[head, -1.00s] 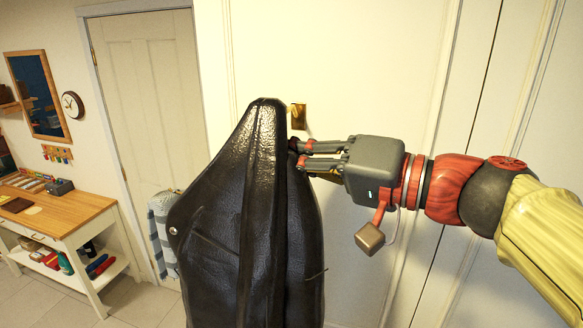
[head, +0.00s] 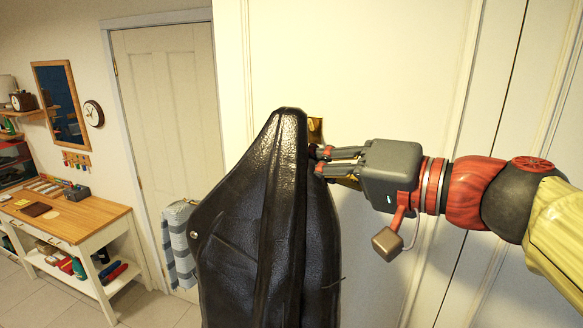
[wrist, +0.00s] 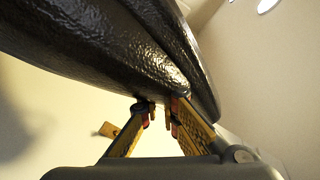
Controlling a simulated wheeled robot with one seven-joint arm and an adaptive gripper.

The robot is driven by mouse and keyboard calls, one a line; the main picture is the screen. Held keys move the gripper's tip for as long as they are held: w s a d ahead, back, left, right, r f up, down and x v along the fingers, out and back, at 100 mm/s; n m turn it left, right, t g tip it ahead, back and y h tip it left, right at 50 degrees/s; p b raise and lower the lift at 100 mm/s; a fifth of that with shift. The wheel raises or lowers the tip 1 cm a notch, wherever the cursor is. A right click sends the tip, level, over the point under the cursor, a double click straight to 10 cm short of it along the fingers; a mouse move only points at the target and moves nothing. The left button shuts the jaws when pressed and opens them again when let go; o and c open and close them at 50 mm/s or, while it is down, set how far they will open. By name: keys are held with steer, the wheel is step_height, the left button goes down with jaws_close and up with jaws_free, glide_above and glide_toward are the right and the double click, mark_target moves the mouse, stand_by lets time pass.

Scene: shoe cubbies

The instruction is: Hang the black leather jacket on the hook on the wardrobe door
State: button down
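The black leather jacket (head: 270,210) hangs in the air in the middle of the head view, its peaked top in front of the wardrobe door (head: 385,70). A brass hook plate (head: 315,128) on that door shows just right of the jacket's peak, partly covered. A small brass piece also shows in the wrist view (wrist: 108,130), apart from the jacket. My gripper (head: 318,160) reaches in from the right, its fingertips at the jacket's upper right edge. In the wrist view the fingertips (wrist: 160,113) close at the jacket's underside (wrist: 110,55); the exact pinched part is hidden.
A wooden-topped workbench (head: 100,216) with tools stands at the left. A panelled door (head: 170,110) is behind it, with a striped cloth (head: 180,245) beside the jacket. A clock (head: 93,113) and framed board (head: 60,105) hang on the left wall.

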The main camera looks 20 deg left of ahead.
steer(key=w+f+b, duration=0.1)
steer(key=w+b, duration=0.3)
steer(key=w, duration=0.6)
steer(key=shift+w+d, duration=0.4)
steer(key=shift+d, duration=0.05)
stand_by(0.9)
stand_by(0.3)
stand_by(0.5)
steer(key=c, duration=2)
jaws_free()
steer(key=shift+f, duration=0.15)
steer(key=shift+o, duration=0.2)
